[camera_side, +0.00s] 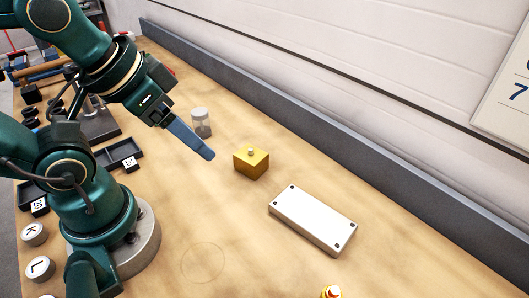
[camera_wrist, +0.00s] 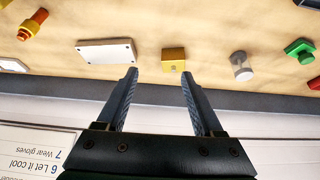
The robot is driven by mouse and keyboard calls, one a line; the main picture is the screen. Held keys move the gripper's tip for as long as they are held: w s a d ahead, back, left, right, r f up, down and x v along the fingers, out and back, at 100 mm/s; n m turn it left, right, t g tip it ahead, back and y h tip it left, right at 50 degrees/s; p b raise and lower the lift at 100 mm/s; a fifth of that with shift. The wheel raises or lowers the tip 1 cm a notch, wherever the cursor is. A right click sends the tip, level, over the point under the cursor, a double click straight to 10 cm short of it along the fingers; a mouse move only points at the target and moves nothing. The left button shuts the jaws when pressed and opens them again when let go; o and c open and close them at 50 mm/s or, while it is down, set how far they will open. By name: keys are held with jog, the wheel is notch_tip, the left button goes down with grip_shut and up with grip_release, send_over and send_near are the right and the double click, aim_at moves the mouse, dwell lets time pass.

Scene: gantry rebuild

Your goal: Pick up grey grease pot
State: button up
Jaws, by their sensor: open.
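The grey grease pot appears to be the small grey cylinder with a pale top (camera_side: 201,123), standing on the bench by the back wall side. It also shows in the wrist view (camera_wrist: 241,66), right of the yellow block. My gripper (camera_side: 209,155) is in the air, its fingers pointing down and to the right, in front of the pot in the side view. In the wrist view my gripper (camera_wrist: 159,76) has its two fingers wide apart with nothing between them. The pot lies outside the fingers, to their right.
A yellow block with a small knob (camera_side: 251,162) stands on the bench, seen beyond the gap between the fingers in the wrist view. A white plate with corner holes (camera_side: 312,220) lies nearby. A green part (camera_wrist: 299,50) is right of the pot. A grey upstand (camera_side: 330,120) runs along the back.

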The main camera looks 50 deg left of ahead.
jog(key=shift+o, duration=0.6)
